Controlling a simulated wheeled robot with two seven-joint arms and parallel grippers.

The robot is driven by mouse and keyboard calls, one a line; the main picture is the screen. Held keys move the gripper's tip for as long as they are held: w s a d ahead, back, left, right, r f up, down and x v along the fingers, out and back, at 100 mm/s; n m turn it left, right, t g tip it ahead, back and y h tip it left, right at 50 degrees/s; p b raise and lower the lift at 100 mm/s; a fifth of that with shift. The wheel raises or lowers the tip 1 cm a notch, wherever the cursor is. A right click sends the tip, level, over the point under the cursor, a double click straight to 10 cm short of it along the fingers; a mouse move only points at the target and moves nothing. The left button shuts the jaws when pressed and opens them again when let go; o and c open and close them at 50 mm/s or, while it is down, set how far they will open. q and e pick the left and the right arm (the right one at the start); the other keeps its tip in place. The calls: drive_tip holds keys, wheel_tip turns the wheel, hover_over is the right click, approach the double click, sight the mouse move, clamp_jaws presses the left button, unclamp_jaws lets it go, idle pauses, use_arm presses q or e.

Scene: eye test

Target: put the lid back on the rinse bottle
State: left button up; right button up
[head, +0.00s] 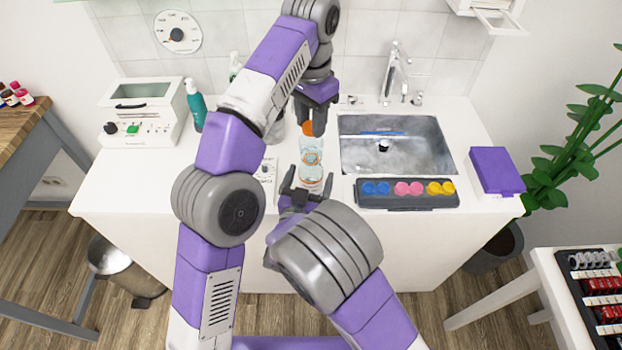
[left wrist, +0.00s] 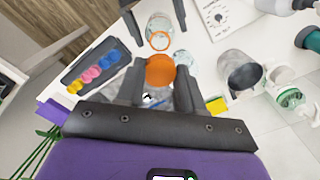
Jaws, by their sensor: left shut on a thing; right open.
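My left gripper (head: 313,112) is shut on an orange lid (head: 314,129), held above the counter. In the left wrist view the lid (left wrist: 160,70) sits between the fingertips. A clear bottle with orange markings (head: 311,176) stands on the counter near the front edge; a similar clear vessel (head: 311,146) shows just behind it, below the lid. In the left wrist view an orange ring shows on the front bottle (left wrist: 160,28). My right gripper (head: 308,184) is open, its fingers on either side of the front bottle; I cannot tell whether they touch it.
A sink (head: 400,155) lies to the right, with a grey tray of coloured pots (head: 408,193) before it and a purple box (head: 496,171) beyond. A teal pump bottle (head: 195,104) and a white machine (head: 143,111) stand left. My left arm hides part of the counter.

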drive_tip(key=shift+x, duration=1.55)
drive_tip(key=c, duration=1.5)
use_arm(q)
drive_tip(key=shift+f, duration=2.5)
drive_tip(key=shift+f, duration=0.85)
drive_tip(key=shift+f, duration=0.55)
